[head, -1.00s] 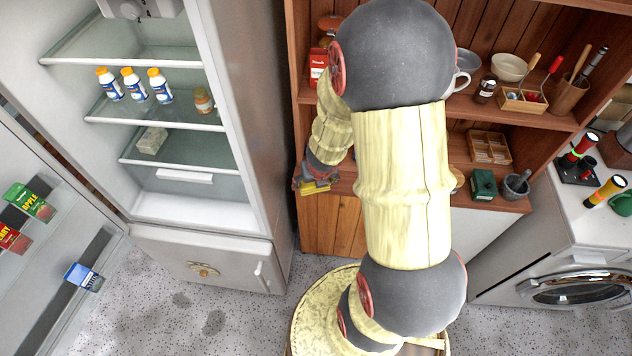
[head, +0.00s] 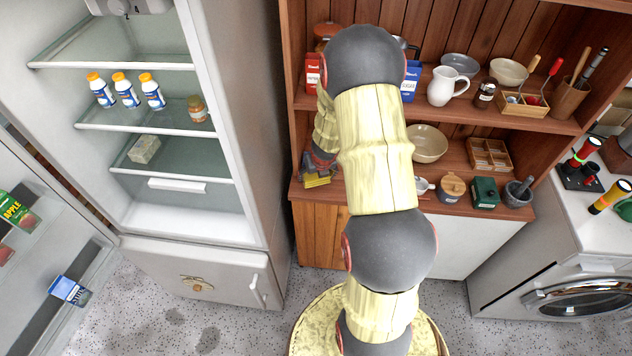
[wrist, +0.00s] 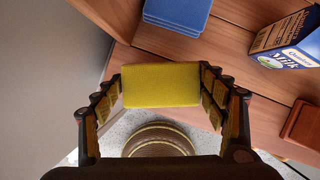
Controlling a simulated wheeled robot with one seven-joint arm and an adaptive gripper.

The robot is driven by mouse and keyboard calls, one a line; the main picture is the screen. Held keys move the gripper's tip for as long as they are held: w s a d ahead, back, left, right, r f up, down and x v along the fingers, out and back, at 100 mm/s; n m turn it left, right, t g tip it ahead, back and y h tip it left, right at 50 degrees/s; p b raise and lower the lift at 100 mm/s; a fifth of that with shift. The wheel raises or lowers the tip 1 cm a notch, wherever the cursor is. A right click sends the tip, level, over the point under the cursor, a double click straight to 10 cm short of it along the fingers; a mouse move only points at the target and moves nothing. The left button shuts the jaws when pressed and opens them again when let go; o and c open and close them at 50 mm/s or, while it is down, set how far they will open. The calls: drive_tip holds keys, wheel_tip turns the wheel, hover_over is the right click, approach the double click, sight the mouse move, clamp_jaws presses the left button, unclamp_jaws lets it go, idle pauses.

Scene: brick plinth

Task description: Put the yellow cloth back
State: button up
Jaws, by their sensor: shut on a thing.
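The yellow cloth (wrist: 161,85) is a flat, folded-looking block between the two fingers of my gripper (wrist: 160,88) in the wrist view. My gripper is shut on it, with a finger at each of its short ends. In the head view the cloth (head: 318,182) shows at the left end of the wooden cabinet's lower shelf (head: 440,198), below my gripper (head: 319,172). I cannot tell whether it touches the shelf. In the wrist view a blue folded piece (wrist: 178,14) lies on the wood beyond the cloth.
A milk carton (wrist: 288,40) and a reddish-brown object (wrist: 302,124) are at the right in the wrist view. The open fridge (head: 150,180) stands left of the cabinet. A bowl (head: 427,143), wooden box (head: 489,155) and green box (head: 485,192) stand farther right.

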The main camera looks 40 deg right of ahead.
sight(316, 180)
drive_tip(key=shift+w+d+f+b, duration=0.1)
drive_tip(key=shift+d+f+b, duration=0.05)
drive_tip(key=shift+f+b, duration=0.7)
drive_tip(key=shift+w+d+f+b, duration=0.1)
drive_tip(key=shift+f+b, duration=0.45)
drive_tip(key=shift+f, duration=0.5)
drive_tip(key=shift+f, duration=0.2)
drive_tip(key=o, duration=1.2)
drive_tip(key=shift+r, duration=0.1)
drive_tip(key=p+v, duration=0.7)
drive_tip(key=v, duration=0.5)
drive_tip(key=shift+a+r, duration=0.1)
